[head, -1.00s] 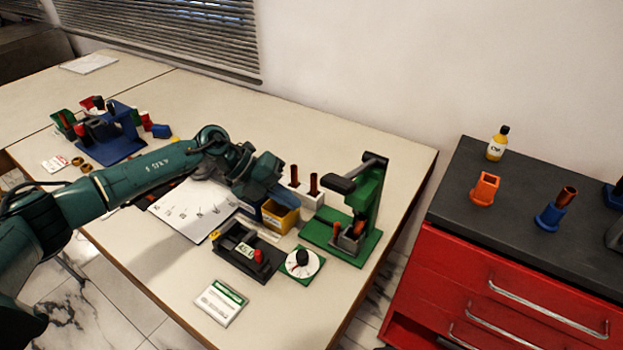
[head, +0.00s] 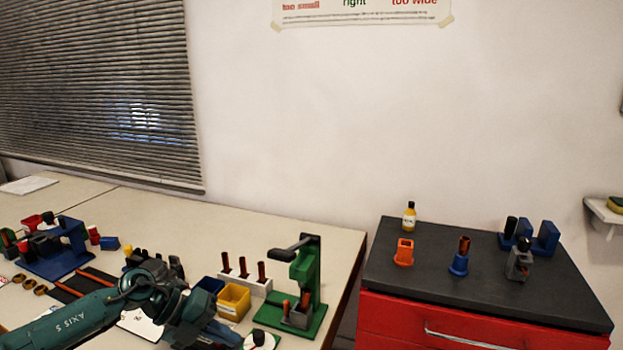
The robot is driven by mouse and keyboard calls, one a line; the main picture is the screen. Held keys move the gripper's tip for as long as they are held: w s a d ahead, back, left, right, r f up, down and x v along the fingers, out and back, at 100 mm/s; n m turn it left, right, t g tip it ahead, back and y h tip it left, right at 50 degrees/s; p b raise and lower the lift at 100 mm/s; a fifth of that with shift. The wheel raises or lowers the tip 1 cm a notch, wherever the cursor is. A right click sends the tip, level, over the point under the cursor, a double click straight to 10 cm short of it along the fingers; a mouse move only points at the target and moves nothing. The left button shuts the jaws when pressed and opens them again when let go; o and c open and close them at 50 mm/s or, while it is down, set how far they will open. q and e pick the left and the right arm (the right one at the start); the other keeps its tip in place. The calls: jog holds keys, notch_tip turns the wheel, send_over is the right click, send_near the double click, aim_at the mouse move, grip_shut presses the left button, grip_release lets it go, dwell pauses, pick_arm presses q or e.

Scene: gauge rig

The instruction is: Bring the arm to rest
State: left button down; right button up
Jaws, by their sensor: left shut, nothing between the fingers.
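My left arm is dark green and comes in from the lower left in the head view. My left gripper (head: 222,335) is low in the picture, in front of the yellow bin (head: 233,301) and beside the white dial (head: 262,340). Its fingers are shut with nothing seen between them; its height above the table is hard to tell. My right gripper is not in view.
A green press stand (head: 305,290) is right of the gripper, with a white rack (head: 246,280) of brown pegs behind the bins. A blue stand (head: 62,250) is at left. The red cabinet (head: 455,325) stands right, past a gap.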

pick_arm(q)
jog(key=s+d+r+n+t+h+p, duration=0.1)
jog(key=s+d+n+t+h, duration=0.25)
jog(key=d, duration=0.35)
jog(key=s+d+r+n+t+h, duration=0.1)
jog(key=s+d+n+t+h, duration=0.3)
jog(key=d, duration=0.4)
jog(key=s+a+f+n+t+y+p, duration=0.1)
jog(key=s+a+f+n+y+p, duration=0.1)
jog(key=s+a+f+n+y, duration=1.1)
jog(key=s+n+y, duration=0.1)
jog(key=s+n, duration=0.1)
jog(key=n, duration=0.9)
jog(key=shift+s+f+t, duration=0.15)
jog(key=shift+f+t, duration=0.15)
jog(key=shift+t, duration=0.05)
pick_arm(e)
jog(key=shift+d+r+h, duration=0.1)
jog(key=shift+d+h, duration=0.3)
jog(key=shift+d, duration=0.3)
pick_arm(q)
jog(key=shift+d, duration=0.1)
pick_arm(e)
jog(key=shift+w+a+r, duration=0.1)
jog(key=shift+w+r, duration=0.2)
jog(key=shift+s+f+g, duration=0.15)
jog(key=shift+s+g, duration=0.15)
